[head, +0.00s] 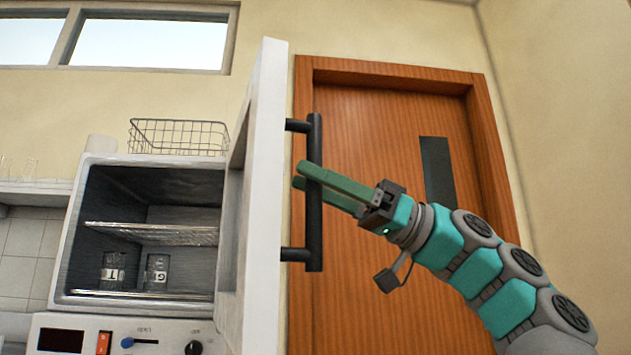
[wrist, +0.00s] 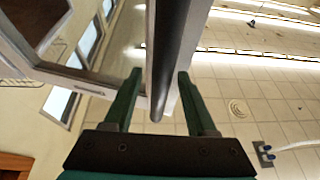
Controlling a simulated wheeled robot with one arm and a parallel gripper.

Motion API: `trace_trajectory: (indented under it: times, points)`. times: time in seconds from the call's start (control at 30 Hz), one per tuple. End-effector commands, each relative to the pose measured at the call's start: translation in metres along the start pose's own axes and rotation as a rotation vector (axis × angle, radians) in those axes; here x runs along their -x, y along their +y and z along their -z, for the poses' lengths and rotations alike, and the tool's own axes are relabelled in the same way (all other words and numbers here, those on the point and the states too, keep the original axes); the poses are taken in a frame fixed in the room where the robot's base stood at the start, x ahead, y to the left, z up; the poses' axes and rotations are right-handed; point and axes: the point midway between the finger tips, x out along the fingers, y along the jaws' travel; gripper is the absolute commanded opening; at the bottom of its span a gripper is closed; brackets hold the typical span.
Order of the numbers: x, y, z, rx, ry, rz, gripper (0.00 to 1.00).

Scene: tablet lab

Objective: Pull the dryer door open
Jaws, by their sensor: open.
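The dryer door (head: 262,200) stands swung wide open on the right side of the dryer (head: 62,240), about edge-on to the head view. Its black bar handle (head: 314,235) is upright on the door's outer face. My gripper (head: 305,175) is open, with its green fingers on either side of the handle at about mid-height. In the wrist view the handle (wrist: 170,50) runs between the two spread fingers (wrist: 158,88), with a gap on each side. The dryer's inside shows wire shelves and two dark beakers (head: 157,271) marked with letters, one of them T.
A wire basket (head: 178,136) sits on top of the dryer. Below the chamber is a control panel (head: 120,338) with a red switch, a slider and a knob. A closed brown room door (head: 390,120) is behind my gripper. Glassware stands on a shelf (head: 35,187) at left.

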Motion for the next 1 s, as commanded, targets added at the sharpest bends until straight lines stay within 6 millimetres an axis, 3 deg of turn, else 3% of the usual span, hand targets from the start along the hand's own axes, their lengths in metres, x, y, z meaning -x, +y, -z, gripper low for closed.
trace_trajectory:
  times: [0.23,0.63,1.0]
  points:
    - [0.015,0.0,0.0,0.0,0.0,0.0,0.57]
    - [0.073,0.0,0.001,0.0,0.0,-0.001,0.57]
    - [0.078,0.0,0.0,0.0,0.0,0.0,0.57]
